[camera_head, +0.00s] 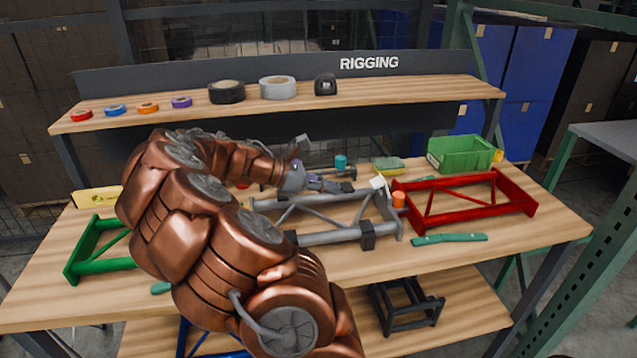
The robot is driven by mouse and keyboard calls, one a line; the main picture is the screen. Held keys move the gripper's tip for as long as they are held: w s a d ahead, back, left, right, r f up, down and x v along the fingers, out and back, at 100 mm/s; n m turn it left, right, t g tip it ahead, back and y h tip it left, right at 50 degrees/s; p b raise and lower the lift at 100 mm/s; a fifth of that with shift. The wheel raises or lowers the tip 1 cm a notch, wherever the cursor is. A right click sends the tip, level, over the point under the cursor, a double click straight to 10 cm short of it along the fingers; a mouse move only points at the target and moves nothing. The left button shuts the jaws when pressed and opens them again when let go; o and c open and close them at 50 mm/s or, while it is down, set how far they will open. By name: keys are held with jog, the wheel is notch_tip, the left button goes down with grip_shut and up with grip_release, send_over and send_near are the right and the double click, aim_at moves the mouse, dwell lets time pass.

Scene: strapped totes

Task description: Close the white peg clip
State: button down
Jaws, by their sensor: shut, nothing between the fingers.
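The white peg clip (378,183) is a small pale block at the right end of the grey metal frame (325,238) in the middle of the workbench. It looks slightly tilted, but it is too small to tell how far open it stands. My gripper (347,188) points right, shut and empty, over the back part of the grey frame. Its tips are a short way left of the white clip, with a small gap seen between them. An orange clip (398,200) sits just right of and in front of the white one. My copper arm hides the frame's left part.
A red frame (465,205) lies close on the right, a green frame (85,250) on the left. A teal piece (340,161), a sponge (387,166) and a green bin (460,153) are behind. The bench's front right is clear.

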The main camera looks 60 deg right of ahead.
jog(key=x, duration=0.5)
jog(key=shift+r, duration=0.1)
jog(key=shift+s+d+r, duration=0.35)
jog(key=shift+s+d, duration=0.2)
jog(key=shift+s, duration=0.05)
jog(key=shift+s+d+r, duration=0.35)
jog(key=shift+s+d, duration=0.2)
jog(key=shift+r+p, duration=0.1)
jog(key=shift+p, duration=0.3)
jog(key=shift+s+r+p, duration=0.1)
jog(key=shift+r+p, duration=0.1)
jog(key=shift+p, duration=0.35)
